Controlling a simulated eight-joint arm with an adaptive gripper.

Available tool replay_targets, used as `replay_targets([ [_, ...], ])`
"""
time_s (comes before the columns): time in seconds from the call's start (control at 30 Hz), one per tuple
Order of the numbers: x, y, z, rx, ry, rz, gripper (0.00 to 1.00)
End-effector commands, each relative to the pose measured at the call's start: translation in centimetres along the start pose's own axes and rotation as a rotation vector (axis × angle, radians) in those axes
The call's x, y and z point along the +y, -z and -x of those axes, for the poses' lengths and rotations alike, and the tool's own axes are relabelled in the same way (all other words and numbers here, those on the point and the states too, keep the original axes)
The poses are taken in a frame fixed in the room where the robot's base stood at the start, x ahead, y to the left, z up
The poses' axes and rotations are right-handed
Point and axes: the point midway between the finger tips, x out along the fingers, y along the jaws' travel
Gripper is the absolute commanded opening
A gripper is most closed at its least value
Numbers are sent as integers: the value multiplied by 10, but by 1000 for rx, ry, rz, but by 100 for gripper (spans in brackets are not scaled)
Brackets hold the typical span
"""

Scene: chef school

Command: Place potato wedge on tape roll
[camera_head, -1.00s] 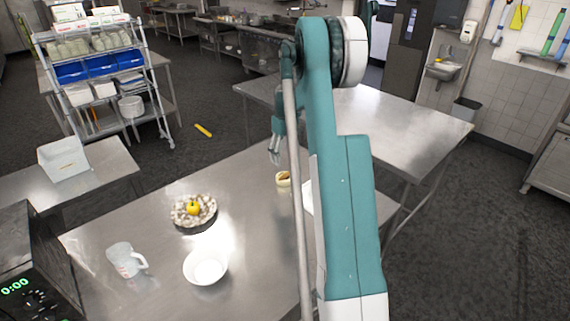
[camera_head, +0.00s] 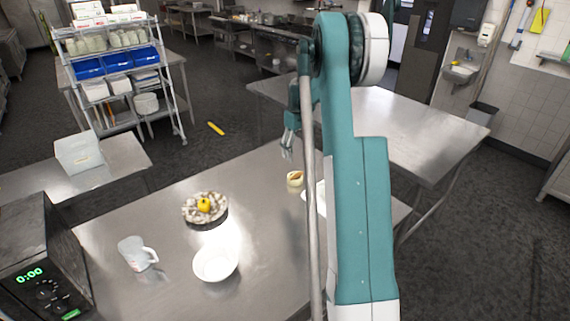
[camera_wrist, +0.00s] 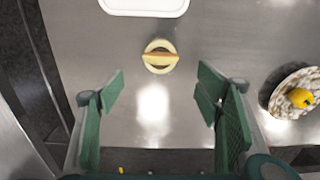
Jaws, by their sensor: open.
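The tape roll (camera_head: 294,183) is a cream ring lying flat on the steel table, and it also shows in the wrist view (camera_wrist: 160,69). The potato wedge (camera_wrist: 160,56) is a thin orange-brown strip lying across the top of the roll. In the head view the wedge (camera_head: 296,177) is small on the roll. My gripper (camera_head: 287,150) is above the table near the roll. In the wrist view my gripper (camera_wrist: 161,82) has its green fingers wide apart and empty, clear of the wedge and roll.
A patterned bowl (camera_head: 219,216) holds a yellow item (camera_head: 204,204). A white bowl (camera_head: 215,264) and a clear measuring cup (camera_head: 138,253) stand at the front left. A white tray (camera_wrist: 145,5) lies beside the roll. A microwave (camera_head: 45,270) is at the left edge.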

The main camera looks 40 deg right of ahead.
Motion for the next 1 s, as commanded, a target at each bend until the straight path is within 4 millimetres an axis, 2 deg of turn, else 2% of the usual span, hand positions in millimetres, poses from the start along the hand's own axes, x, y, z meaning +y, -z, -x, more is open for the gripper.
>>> replay_targets([
  [0.17, -10, 0, 9, 7, -5, 2, 64],
  [0.37, -39, -2, 34, 27, -18, 1, 64],
  [0.67, -104, -12, 86, 77, -46, 0, 64],
  [1.0, -179, -35, 136, 141, -71, -1, 64],
])
